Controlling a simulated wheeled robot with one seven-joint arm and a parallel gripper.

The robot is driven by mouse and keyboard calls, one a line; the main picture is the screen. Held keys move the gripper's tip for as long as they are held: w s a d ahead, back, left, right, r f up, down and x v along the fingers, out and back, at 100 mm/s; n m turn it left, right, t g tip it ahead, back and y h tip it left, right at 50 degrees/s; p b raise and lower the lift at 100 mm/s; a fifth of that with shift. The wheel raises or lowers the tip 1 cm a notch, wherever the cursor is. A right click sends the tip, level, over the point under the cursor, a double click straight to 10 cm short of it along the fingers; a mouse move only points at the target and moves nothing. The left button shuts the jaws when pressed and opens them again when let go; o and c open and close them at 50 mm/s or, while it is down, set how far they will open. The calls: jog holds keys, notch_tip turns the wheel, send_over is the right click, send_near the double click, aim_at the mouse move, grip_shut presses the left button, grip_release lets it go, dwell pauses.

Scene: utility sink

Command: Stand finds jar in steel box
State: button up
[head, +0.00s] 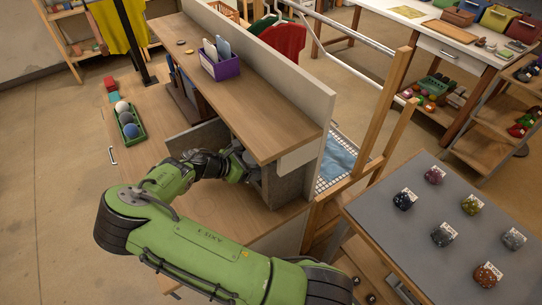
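My green arm reaches in from the bottom of the head view, and my dark gripper (243,165) is under the overhanging wooden shelf, at the right end of the lower desk. The gripper is against or just in front of a grey box-like piece (287,186) under the shelf's right end; I cannot tell whether this is the steel box. A small grey shape shows by the fingertips, too hidden to name. I cannot make out a finds jar. Whether the fingers are open or shut is hidden.
A wooden shelf (235,95) overhangs my gripper, with a tall panel behind it. A purple bin (221,66) stands on top. A green tray (129,125) of balls lies on the desk's left. A grey table (440,225) with several tagged rocks is at right.

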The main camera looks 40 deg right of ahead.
jog(key=d, duration=0.7)
jog(key=shift+s+d+r, duration=0.1)
jog(key=shift+s+d, duration=0.05)
jog(key=shift+s, duration=0.15)
jog(key=shift+w+f, duration=0.1)
jog(key=shift+f, duration=0.3)
jog(key=shift+f, duration=0.1)
jog(key=shift+f, duration=0.5)
jog(key=o, duration=0.9)
jog(key=shift+o, duration=0.2)
